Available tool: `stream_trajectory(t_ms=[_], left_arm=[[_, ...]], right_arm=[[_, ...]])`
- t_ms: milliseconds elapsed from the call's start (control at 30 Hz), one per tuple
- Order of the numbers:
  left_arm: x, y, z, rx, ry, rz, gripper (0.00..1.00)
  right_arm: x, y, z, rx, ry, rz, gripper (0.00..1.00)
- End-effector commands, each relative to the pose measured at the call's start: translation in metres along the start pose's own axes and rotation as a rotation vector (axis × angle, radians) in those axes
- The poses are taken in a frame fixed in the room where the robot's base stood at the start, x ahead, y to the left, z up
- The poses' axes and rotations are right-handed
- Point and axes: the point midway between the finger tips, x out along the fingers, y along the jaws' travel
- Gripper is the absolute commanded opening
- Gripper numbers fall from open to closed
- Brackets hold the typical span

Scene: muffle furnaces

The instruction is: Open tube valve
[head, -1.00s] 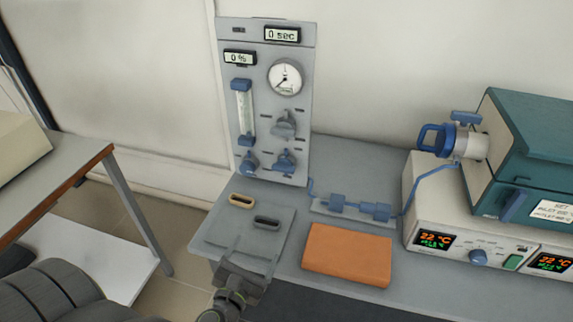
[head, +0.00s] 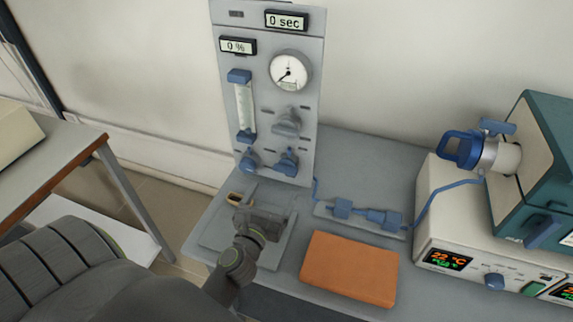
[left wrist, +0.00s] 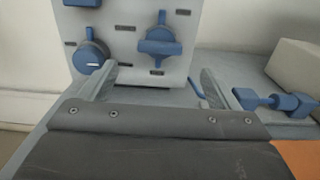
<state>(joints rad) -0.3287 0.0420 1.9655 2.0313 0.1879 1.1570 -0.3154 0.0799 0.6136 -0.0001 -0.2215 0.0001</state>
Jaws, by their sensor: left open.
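The upright grey panel (head: 266,75) carries several valve knobs. A large grey knob (head: 286,122) sits above two blue knobs, a left one (head: 249,160) and a right one (head: 285,162). In the left wrist view, the round left blue knob (left wrist: 88,56) is near the left finger, and the right blue knob (left wrist: 160,42) lies ahead between the fingers. I cannot tell which knob is the tube valve. My left gripper (head: 265,204) is open and empty, low over the bench in front of the panel, apart from the knobs. My right gripper is out of view.
A blue tube fitting (head: 368,214) lies right of the panel, behind an orange block (head: 350,267). The furnace (head: 540,150) with its blue-handled port stands at the far right. A slot holder (head: 238,196) is partly hidden by my gripper. A side table (head: 60,165) is at left.

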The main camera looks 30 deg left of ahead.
Motion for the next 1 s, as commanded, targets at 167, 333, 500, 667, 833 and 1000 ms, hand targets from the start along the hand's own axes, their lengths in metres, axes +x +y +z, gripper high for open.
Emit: stream_trajectory(t_ms=[167,333,500,667,833,1000], left_arm=[[0.035,-0.001,0.001,0.001,-0.002,-0.002,0.84],[0.067,0.0,0.0,0.001,-0.002,-0.001,0.84],[0.092,0.0,0.0,0.001,-0.001,0.0,0.84],[0.105,0.0,-0.001,0.001,0.0,0.001,0.84],[0.109,0.0,-0.001,0.0,0.001,0.001,0.84],[0.109,0.0,-0.001,0.0,0.001,0.001,0.84]], right_arm=[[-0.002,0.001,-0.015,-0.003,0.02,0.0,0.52],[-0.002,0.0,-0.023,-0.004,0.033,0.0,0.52],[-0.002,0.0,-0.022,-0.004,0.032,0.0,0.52],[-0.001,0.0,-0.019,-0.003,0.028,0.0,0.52],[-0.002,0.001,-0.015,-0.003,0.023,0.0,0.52],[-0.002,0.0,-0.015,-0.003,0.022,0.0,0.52]])
